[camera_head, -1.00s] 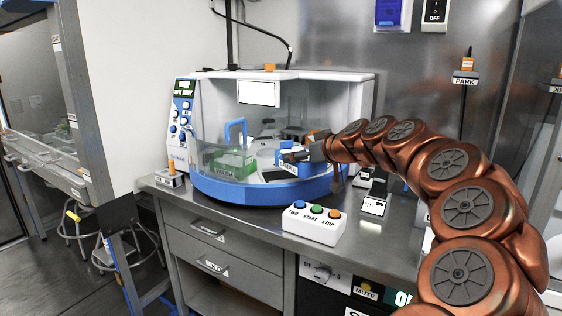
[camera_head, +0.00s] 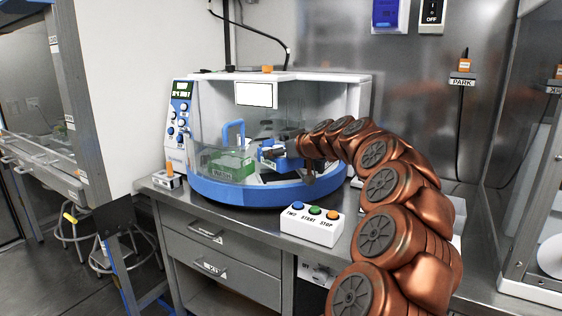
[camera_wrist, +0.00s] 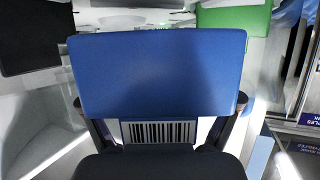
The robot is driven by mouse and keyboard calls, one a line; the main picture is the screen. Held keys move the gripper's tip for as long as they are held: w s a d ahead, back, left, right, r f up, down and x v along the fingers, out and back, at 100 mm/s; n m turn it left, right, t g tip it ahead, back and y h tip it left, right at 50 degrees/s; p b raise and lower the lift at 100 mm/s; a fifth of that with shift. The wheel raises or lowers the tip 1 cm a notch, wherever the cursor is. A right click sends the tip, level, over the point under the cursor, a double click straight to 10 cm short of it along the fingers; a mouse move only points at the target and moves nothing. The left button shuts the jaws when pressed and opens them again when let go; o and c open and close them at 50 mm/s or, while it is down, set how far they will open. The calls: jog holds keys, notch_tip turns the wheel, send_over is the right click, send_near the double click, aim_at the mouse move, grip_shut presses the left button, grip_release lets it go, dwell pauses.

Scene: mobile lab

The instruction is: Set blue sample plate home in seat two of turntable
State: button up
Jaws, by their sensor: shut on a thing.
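The blue sample plate (camera_wrist: 160,75) fills the middle of the wrist view, with a barcode label below its blue face. My gripper (camera_wrist: 158,112) is shut on it, one finger at each side. In the head view my gripper (camera_head: 278,150) is inside the machine's opening, and the blue plate (camera_head: 268,153) shows only as a small patch there. The turntable (camera_head: 250,194) has a blue rim at the front. A green plate (camera_head: 232,165) sits on it, left of my gripper; green also shows in the wrist view (camera_wrist: 235,18). I cannot make out seat two.
The machine's clear cover and control panel (camera_head: 181,115) stand left of my gripper. A white button box (camera_head: 312,226) with blue, green and orange buttons stands in front on the steel bench (camera_head: 262,225). A dark block (camera_wrist: 28,38) is at upper left in the wrist view.

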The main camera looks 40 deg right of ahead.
jog(key=shift+f, duration=1.3)
jog(key=shift+f+b, duration=0.3)
jog(key=shift+b, duration=0.2)
jog(key=o, duration=0.9)
jog(key=shift+o, duration=0.2)
jog(key=shift+r, duration=0.1)
jog(key=shift+s+r+p, duration=0.15)
jog(key=shift+r+p, duration=0.2)
jog(key=shift+p, duration=0.1)
jog(key=v, duration=1.1)
jog(key=shift+s, duration=0.3)
jog(key=shift+a+r, duration=0.1)
